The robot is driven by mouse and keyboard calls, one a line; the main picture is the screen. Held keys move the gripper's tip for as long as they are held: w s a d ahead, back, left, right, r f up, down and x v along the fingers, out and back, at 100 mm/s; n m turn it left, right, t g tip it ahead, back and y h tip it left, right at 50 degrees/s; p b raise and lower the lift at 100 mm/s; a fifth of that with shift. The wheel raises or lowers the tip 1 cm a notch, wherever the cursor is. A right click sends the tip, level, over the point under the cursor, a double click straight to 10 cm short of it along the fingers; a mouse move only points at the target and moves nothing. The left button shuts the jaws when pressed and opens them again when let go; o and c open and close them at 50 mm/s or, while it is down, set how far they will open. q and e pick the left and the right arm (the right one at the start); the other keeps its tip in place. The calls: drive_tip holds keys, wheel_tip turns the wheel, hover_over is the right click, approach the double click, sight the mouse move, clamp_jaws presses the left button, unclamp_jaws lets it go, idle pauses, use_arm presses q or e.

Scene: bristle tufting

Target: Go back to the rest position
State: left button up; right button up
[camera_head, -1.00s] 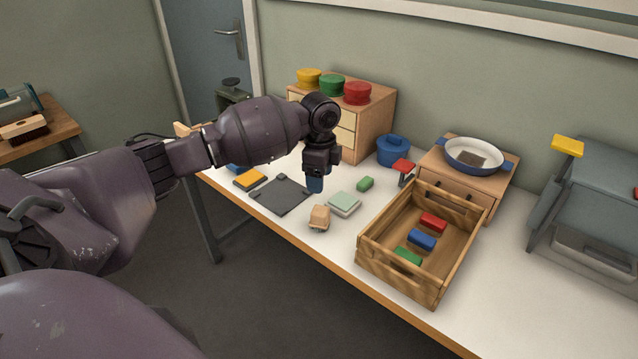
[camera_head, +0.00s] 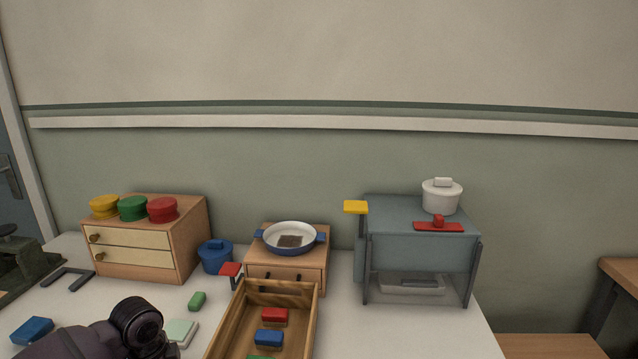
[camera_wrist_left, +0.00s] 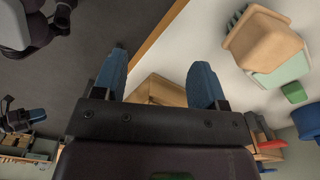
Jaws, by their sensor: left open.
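My left arm's dark wrist (camera_head: 135,325) shows at the lower left of the head view, over the table's front. Its fingers are out of that frame. In the left wrist view my left gripper (camera_wrist_left: 158,78) has its two blue fingertips well apart, with nothing held between them. The wooden crate (camera_wrist_left: 160,88) shows beyond the gap, at a distance. I cannot make out my right gripper.
The open wooden crate (camera_head: 231,325) holds red, blue and green blocks. Behind stand a drawer cabinet (camera_head: 190,240) with coloured lids, a blue pot (camera_head: 215,258), a pan (camera_head: 290,238) on a small cabinet, and a grey oven (camera_head: 415,250) with a white pot. Table right of the crate is bare.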

use_arm(q)
drive_tip(key=s+d+f+n+t+h, duration=0.1)
drive_tip(key=s+d+f+n, duration=0.2)
drive_tip(key=s, duration=0.5)
drive_tip(key=s+d+f+n+t, duration=0.1)
drive_tip(key=s+d+f+n, duration=0.15)
drive_tip(key=s+d, duration=0.35)
drive_tip(key=s+a+r+n+y, duration=0.1)
drive_tip(key=s+a+r+n, duration=0.2)
drive_tip(key=s, duration=0.5)
drive_tip(key=s+a+n+y, duration=0.1)
drive_tip(key=s+a+n, duration=0.1)
drive_tip(key=s+n, duration=0.45)
drive_tip(key=w+f+m+t, duration=0.2)
drive_tip(key=w+f+t, duration=0.4)
drive_tip(key=f+t, duration=0.3)
drive_tip(key=shift+a, duration=0.1)
